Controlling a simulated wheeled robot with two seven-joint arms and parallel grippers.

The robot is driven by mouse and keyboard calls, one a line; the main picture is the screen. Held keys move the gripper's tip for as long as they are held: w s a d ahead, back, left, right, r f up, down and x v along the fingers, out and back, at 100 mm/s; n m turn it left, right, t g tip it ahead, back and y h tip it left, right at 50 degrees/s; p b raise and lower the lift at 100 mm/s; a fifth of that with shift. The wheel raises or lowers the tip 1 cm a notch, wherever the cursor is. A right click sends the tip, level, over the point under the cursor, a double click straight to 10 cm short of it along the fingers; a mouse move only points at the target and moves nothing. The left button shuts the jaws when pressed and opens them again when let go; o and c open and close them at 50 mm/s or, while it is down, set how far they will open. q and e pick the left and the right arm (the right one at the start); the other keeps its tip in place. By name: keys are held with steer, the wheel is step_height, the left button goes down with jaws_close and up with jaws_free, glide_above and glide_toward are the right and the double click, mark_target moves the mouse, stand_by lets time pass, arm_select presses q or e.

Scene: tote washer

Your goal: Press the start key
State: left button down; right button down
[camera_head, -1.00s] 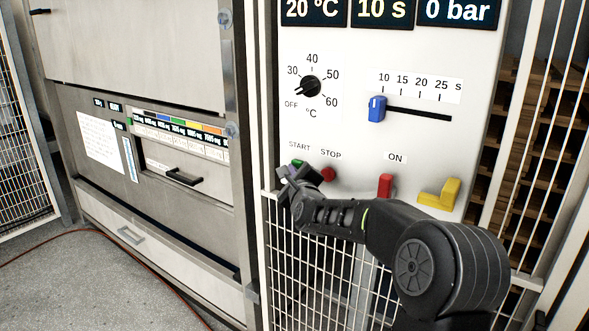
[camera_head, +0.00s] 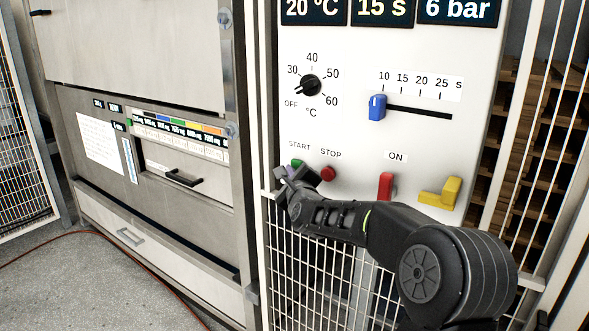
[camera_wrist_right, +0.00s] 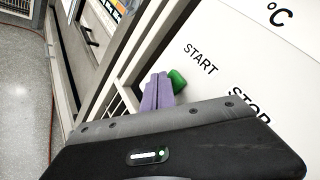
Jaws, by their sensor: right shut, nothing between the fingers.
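The green start key (camera_head: 297,163) sits under the START label on the white panel, partly hidden behind my right gripper. It also shows in the right wrist view (camera_wrist_right: 177,80). My right gripper (camera_head: 287,176) is shut and empty, with its purple fingertips (camera_wrist_right: 158,88) right beside the green key. I cannot tell whether they touch it. The red stop key (camera_head: 328,173) is just to the right of the gripper. My left gripper is not in view.
The panel also holds a temperature dial (camera_head: 311,86), a blue slider (camera_head: 377,107), a red ON lever (camera_head: 386,186) and a yellow handle (camera_head: 440,194). Displays above read 20 °C, 15 s and 6 bar. A wire mesh fence (camera_head: 330,270) stands below the panel.

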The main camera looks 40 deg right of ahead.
steer(key=a, duration=0.2)
steer(key=s+a, duration=0.1)
steer(key=a, duration=0.2)
steer(key=shift+s+a, duration=0.35)
stand_by(0.9)
